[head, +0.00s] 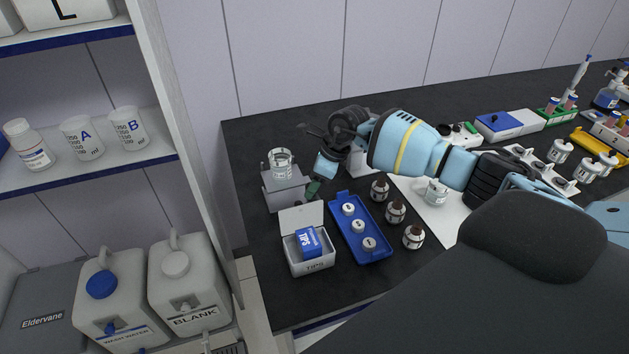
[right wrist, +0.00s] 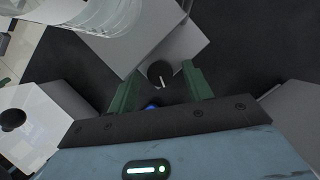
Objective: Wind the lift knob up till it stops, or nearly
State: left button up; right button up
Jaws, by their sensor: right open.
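The lift (head: 286,194) is a grey box-like stand at the left of the bench, with a glass beaker (head: 281,163) on its top plate. In the right wrist view the lift's grey plate (right wrist: 150,35) fills the upper middle, and the dark round lift knob (right wrist: 160,73) with a white mark sits at its near edge. My right gripper (right wrist: 163,84) is open, its green fingers on either side of the knob with gaps visible. In the head view the right gripper (head: 314,188) is beside the lift's right side; the knob cannot be made out there. My left gripper is not in view.
A white tips box (head: 308,266) with its lid open stands in front of the lift. A blue tray (head: 352,243) with several white-capped items and several dark-banded bottles (head: 396,212) stand to the right. A shelf unit (head: 200,150) borders the bench at left.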

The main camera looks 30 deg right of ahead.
jog(key=shift+r, duration=0.1)
jog(key=v, duration=0.7)
jog(key=shift+r, duration=0.35)
jog(key=shift+d, duration=0.1)
